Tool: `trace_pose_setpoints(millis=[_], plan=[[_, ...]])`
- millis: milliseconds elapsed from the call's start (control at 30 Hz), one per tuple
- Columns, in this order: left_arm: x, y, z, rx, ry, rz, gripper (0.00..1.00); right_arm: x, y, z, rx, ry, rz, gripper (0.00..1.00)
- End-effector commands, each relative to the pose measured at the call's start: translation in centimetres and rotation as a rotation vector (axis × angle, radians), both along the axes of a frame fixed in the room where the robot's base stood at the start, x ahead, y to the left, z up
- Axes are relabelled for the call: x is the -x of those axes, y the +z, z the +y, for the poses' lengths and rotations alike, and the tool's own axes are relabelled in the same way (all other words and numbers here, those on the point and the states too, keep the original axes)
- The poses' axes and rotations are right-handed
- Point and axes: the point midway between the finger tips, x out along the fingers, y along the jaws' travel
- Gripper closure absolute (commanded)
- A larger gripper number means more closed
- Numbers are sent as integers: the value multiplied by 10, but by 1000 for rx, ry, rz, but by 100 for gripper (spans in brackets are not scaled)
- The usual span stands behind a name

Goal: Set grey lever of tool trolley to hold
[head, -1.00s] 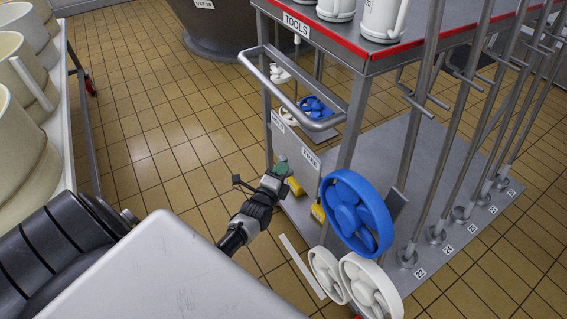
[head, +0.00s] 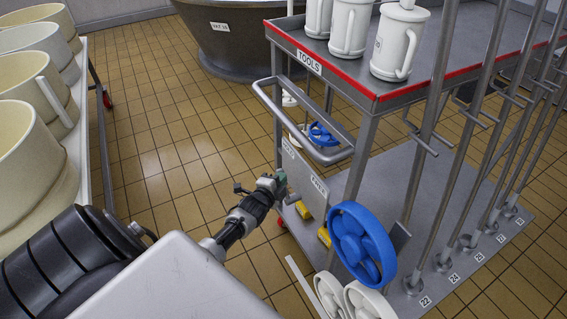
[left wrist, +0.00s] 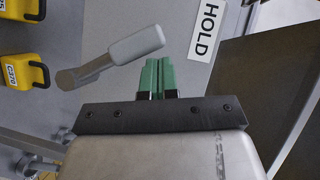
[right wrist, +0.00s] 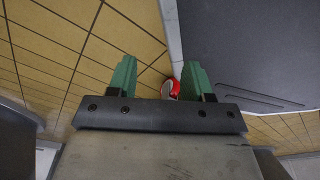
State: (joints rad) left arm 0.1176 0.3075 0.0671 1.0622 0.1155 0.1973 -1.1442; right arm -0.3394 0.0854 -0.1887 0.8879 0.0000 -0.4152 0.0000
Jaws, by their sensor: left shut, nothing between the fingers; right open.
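The grey lever (left wrist: 115,58) shows in the left wrist view on a grey panel. Its round pivot end is at lower left, and its thick pale handle slants up to the right, towards the white HOLD label (left wrist: 207,33). My left gripper (left wrist: 160,76) is shut and empty, its green tips just below and beside the handle end; I cannot tell whether they touch. In the head view, my left gripper (head: 281,184) is at the end panel of the tool trolley (head: 390,95), near the FREE label (head: 320,187). The lever is not clear there. My right gripper (right wrist: 152,82) is open and empty.
Yellow tags (left wrist: 22,70) hang left of the lever. A blue handwheel (head: 361,243) and white wheels are close right of my left arm. A rack with cream vessels (head: 35,120) stands left. Tiled floor (head: 175,130) lies clear between. A red castor (right wrist: 171,89) shows below my right gripper.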

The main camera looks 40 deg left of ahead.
Motion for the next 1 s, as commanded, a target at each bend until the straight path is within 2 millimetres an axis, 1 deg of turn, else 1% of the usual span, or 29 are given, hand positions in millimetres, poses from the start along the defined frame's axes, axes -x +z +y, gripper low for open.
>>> trace_pose_setpoints(millis=[100, 333, 1000], plan=[[-3, -3, 6, -3, 0, 0, 100, -10, 3, 2, -1, -1, -7, 49], [-5, -4, 12, -3, 0, 0, 100, -21, 9, 4, -2, -3, -13, 49], [-6, -1, 17, -5, 4, -1, 100, -24, 12, 4, -2, -3, -14, 49]])
